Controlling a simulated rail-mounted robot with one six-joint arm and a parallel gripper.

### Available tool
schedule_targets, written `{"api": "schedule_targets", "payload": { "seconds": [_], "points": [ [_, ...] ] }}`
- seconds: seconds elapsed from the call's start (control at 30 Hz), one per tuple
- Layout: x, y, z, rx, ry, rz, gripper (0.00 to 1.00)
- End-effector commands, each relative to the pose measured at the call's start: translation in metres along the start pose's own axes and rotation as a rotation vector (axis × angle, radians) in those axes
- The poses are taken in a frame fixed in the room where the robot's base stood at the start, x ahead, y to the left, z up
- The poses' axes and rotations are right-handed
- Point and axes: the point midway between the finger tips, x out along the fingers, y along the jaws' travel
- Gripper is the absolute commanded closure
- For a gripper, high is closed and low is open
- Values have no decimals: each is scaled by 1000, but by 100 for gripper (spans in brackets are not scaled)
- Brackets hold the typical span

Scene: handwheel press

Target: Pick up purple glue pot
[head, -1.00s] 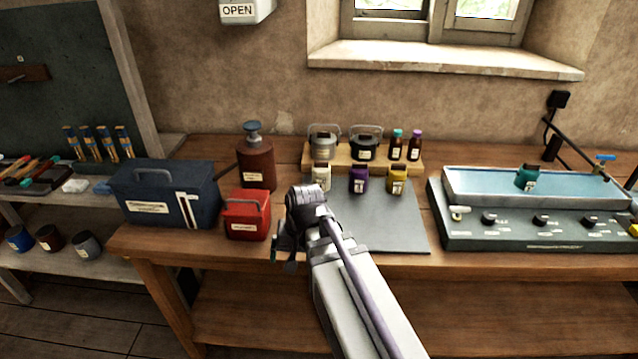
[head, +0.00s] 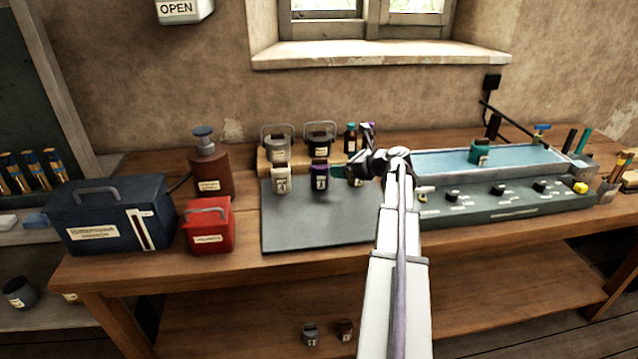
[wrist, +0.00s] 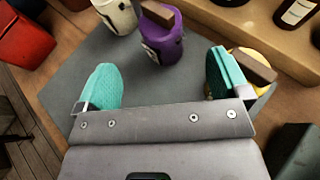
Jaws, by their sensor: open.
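The purple glue pot (head: 319,177) stands upright on the grey mat, between the white pot and the yellow pot's place. In the wrist view the purple pot (wrist: 164,42) has a brown block-like top and stands beyond the fingertips, in the gap between them. My gripper (wrist: 163,85) is open and empty, its teal pads apart. In the head view my gripper (head: 350,172) is at the right of the purple pot, not clearly touching it. The yellow pot (wrist: 262,62) is partly hidden behind the right finger.
The white pot (head: 281,179) stands just left of the purple one. A wooden stand (head: 268,160) with tins and bottles is behind. The grey mat (head: 300,220) is clear in front. A red box (head: 208,228) and a teal-pot-bearing water tray (head: 435,160) flank it.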

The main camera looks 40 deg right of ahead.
Motion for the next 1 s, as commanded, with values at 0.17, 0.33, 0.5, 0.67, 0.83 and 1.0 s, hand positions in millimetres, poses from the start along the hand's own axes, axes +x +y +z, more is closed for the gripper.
{"api": "schedule_targets", "payload": {
  "seconds": [0.17,0.33,0.5,0.67,0.83,1.0],
  "points": [
    [27,0,-4,-5,2,5,6],
    [56,0,-3,-5,3,4,6],
    [61,1,-1,-6,4,3,6],
    [90,-2,-4,-7,4,5,6],
    [110,-1,-2,-6,3,4,6],
    [108,-1,0,-6,4,3,7]
  ]
}}
